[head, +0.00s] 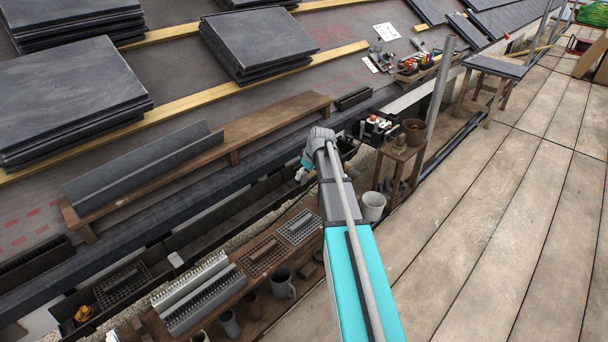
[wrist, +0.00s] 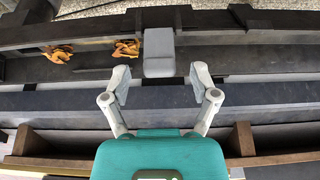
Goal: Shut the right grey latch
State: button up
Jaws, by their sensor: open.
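In the wrist view my gripper (wrist: 160,82) is open and empty, with its two fingers spread wide. A light grey block-like piece (wrist: 159,52) sits just beyond and between the fingertips, across the dark gutter edge. It may be a grey latch, but whether it is the right one, and whether it stands open or shut, I cannot tell. No finger appears to touch it. In the head view my gripper (head: 303,172) hangs over the dark gutter (head: 205,232) and is small and partly hidden by my arm.
Crumpled orange-brown clumps (wrist: 58,54) lie in the gutter left of the grey piece. A wooden plank (head: 270,130) carries a grey metal profile (head: 145,165). A small wooden stand with a pot (head: 414,131) and a white bucket (head: 373,206) stand right of my arm.

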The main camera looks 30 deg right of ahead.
jog(key=c, duration=1)
jog(key=shift+a, duration=0.4)
grip_shut()
jog(key=shift+d, duration=0.2)
